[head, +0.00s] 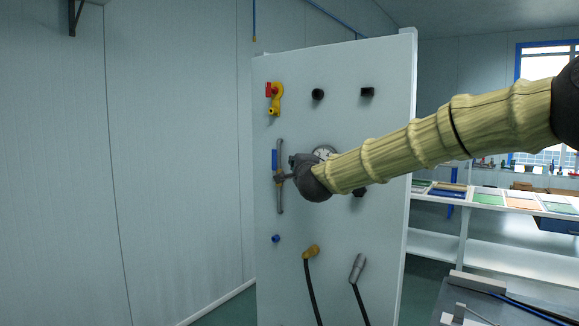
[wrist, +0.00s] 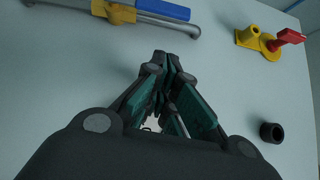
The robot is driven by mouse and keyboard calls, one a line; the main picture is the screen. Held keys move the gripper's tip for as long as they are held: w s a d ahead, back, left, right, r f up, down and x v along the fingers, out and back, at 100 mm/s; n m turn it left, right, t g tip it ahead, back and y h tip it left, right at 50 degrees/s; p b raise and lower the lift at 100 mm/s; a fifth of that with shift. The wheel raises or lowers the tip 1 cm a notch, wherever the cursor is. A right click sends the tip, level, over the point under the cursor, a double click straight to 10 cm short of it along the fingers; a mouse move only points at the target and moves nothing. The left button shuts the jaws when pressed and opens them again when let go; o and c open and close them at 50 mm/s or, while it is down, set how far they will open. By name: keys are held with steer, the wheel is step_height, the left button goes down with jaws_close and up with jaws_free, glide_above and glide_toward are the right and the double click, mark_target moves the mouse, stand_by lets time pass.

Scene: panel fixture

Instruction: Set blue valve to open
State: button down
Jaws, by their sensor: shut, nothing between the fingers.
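The blue valve's handle (head: 275,160) is on a vertical grey pipe (head: 279,202) at the left of the white panel. In the wrist view the blue handle (wrist: 163,9) runs along the pipe (wrist: 180,27) from a yellow valve body (wrist: 121,13), at the top edge and partly cut off. My gripper (wrist: 168,62) is shut and empty, its fingertips below the pipe in that view with panel surface showing between. In the head view my gripper (head: 283,178) is in front of the panel beside the pipe; whether it touches cannot be told.
A red handle on a yellow fitting (head: 274,97) is above the pipe. Black knobs (head: 318,94), a gauge (head: 324,153) partly behind my arm, a blue knob (head: 276,238) and two cabled plugs (head: 311,252) are also on the panel. A shelf (head: 440,245) stands at right.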

steer(key=r+b+v, duration=0.1)
steer(key=v, duration=0.8)
step_height(320, 180, down, 30)
steer(key=s+d+n+g+p, duration=0.2)
steer(key=n+g, duration=0.2)
steer(key=n, duration=0.1)
steer(key=s+d+f+n+g+p, duration=0.15)
steer(key=s+f, duration=0.25)
steer(key=f, duration=0.4)
steer(key=s+d+f+n+g+h+b, duration=0.1)
steer(key=s+d+f+g, duration=0.1)
steer(key=s+f, duration=0.5)
steer(key=s+d+f+n+g+p, duration=0.1)
steer(key=s+d+f+g, duration=0.1)
steer(key=f, duration=0.8)
steer(key=s+d+f+n+g+h+p, duration=0.1)
steer(key=s+d+f+n+g, duration=0.15)
steer(key=s+f, duration=0.55)
steer(key=s+d+f+n+g+p, duration=0.1)
steer(key=s+d+f, duration=0.4)
steer(key=s, duration=0.5)
steer(key=s+d+f+n+g, duration=0.2)
steer(key=s+d+f, duration=0.1)
steer(key=s, duration=0.9)
steer(key=s+d+f+n+g+h+p, duration=0.1)
steer(key=s+d+f+n+g, duration=0.1)
steer(key=s, duration=1.1)
steer(key=shift+s+d+f+g+h, duration=0.25)
steer(key=shift+d+f+g, duration=0.45)
steer(key=shift+d, duration=0.55)
